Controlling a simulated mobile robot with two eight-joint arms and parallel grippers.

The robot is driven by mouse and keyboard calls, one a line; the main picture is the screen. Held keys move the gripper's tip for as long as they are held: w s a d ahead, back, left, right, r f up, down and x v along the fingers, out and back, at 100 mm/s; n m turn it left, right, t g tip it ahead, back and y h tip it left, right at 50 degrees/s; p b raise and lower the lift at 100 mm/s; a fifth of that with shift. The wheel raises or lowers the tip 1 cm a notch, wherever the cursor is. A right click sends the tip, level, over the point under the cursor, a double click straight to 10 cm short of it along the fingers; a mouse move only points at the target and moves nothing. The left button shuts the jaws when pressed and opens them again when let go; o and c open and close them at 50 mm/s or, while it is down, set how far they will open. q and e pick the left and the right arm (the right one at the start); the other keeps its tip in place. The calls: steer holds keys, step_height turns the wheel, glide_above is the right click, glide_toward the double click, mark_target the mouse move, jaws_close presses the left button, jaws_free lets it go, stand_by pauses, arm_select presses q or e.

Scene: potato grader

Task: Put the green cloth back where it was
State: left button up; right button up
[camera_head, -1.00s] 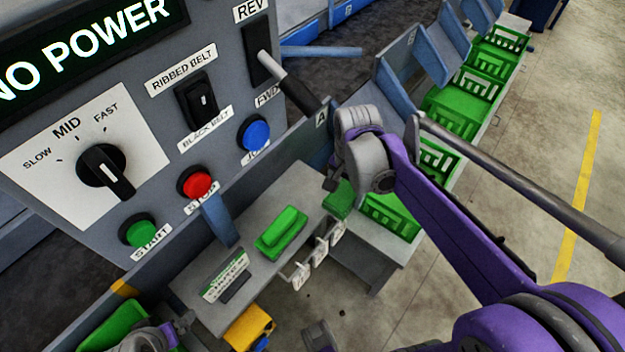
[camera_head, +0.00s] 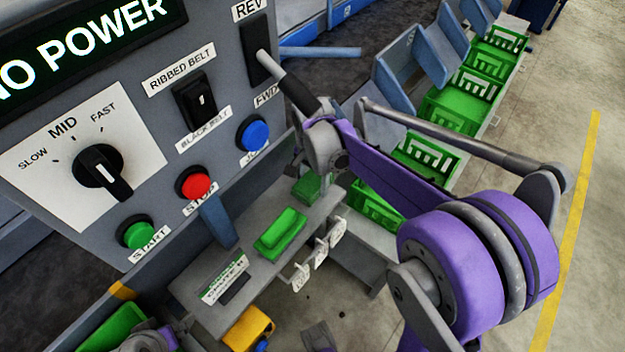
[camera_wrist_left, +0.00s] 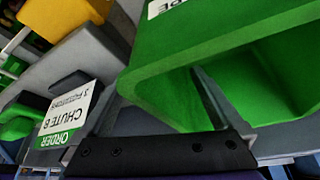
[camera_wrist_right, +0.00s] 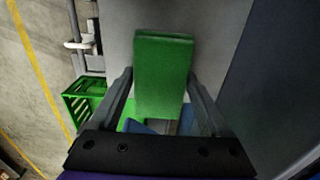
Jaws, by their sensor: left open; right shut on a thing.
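The green cloth (camera_wrist_right: 163,70) is a folded block between the fingers of my right gripper (camera_wrist_right: 160,92) in the right wrist view. In the head view the cloth (camera_head: 309,187) shows under my right gripper (camera_head: 322,168), by the far end of the grey shelf (camera_head: 205,309). I cannot tell whether it touches the shelf. My left gripper (camera_wrist_left: 165,100) is open beside a green bin (camera_wrist_left: 250,35), low at the left in the head view.
A green handled thing (camera_head: 280,233) lies mid-shelf, near a chute order card (camera_head: 224,279). White tags (camera_head: 318,250) hang on hooks along the front edge. A yellow thing (camera_head: 249,328) is below. The control panel with lever (camera_head: 290,85) rises behind; green crates (camera_head: 428,158) line the right.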

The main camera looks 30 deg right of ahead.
mark_target(313, 180)
arm_select(q)
steer(key=shift+f, duration=0.1)
arm_select(e)
steer(key=shift+f, duration=0.15)
steer(key=o, duration=1.2)
steer(key=shift+c, duration=0.2)
arm_select(q)
steer(key=shift+r, duration=0.2)
arm_select(e)
steer(key=shift+r, duration=0.4)
arm_select(q)
steer(key=shift+r+p, duration=0.45)
arm_select(e)
step_height(313, 180, up, 7)
steer(key=shift+r, duration=0.1)
